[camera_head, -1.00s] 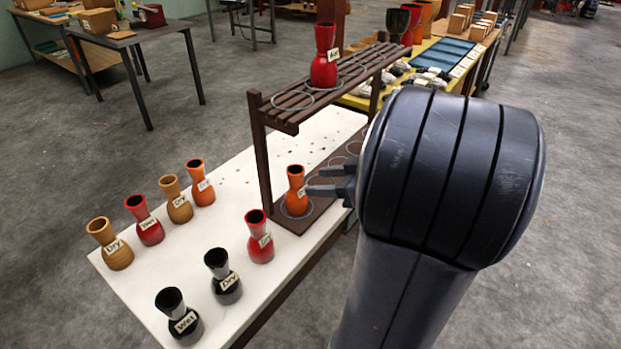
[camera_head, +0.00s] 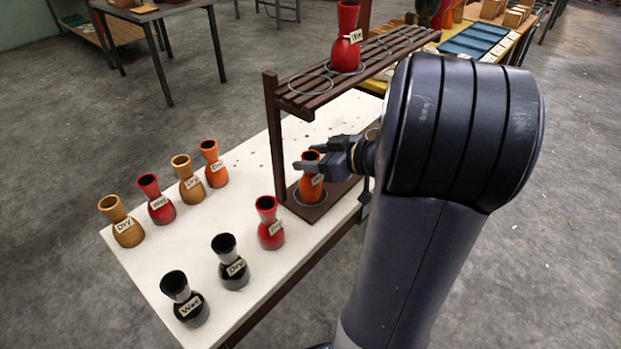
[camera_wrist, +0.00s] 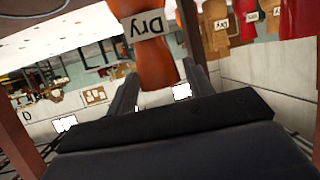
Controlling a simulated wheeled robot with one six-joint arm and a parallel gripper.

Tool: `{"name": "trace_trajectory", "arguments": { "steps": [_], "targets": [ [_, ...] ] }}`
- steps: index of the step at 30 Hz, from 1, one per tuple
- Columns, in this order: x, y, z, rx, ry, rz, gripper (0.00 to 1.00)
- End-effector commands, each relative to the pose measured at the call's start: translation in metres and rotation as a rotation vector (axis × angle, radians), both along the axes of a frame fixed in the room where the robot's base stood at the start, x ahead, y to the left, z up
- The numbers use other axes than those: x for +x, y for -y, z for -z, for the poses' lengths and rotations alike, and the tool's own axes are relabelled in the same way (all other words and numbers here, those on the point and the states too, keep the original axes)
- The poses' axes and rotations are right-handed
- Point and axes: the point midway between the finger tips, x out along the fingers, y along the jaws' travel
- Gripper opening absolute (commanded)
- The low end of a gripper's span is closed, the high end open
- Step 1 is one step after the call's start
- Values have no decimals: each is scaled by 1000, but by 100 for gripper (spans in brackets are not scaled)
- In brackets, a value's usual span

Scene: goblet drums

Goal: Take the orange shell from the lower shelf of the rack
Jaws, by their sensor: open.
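The orange shell (camera_head: 311,183) stands upright in a ring on the lower shelf (camera_head: 338,196) of the dark wooden rack, near its left end. It has a tag. My gripper (camera_head: 305,158) is open at the shell's upper part, with the fingers reaching in from the right. In the wrist view the orange shell (camera_wrist: 150,50), with its tag reading "Dry", sits between and just beyond the fingertips (camera_wrist: 160,82). Whether the fingers touch it I cannot tell. The wrist view looks tilted over.
The upper shelf (camera_head: 310,90) hangs just above my gripper and carries a red shell (camera_head: 346,45). Left of the rack, the white table (camera_head: 200,235) holds several tagged shells, including another orange one (camera_head: 213,165) and a nearby red one (camera_head: 270,225). The rack's post (camera_head: 276,140) stands close left.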

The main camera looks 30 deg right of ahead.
Motion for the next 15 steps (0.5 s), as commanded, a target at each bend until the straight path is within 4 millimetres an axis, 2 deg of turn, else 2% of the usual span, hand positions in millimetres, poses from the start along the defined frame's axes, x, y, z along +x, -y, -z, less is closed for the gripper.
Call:
{"name": "trace_trajectory", "arguments": {
  "steps": [6,13,15],
  "targets": [
    [17,-10,8,0,0,0,49],
    [18,-10,8,0,0,1,49],
    [18,-10,8,0,0,1,45]
  ]
}}
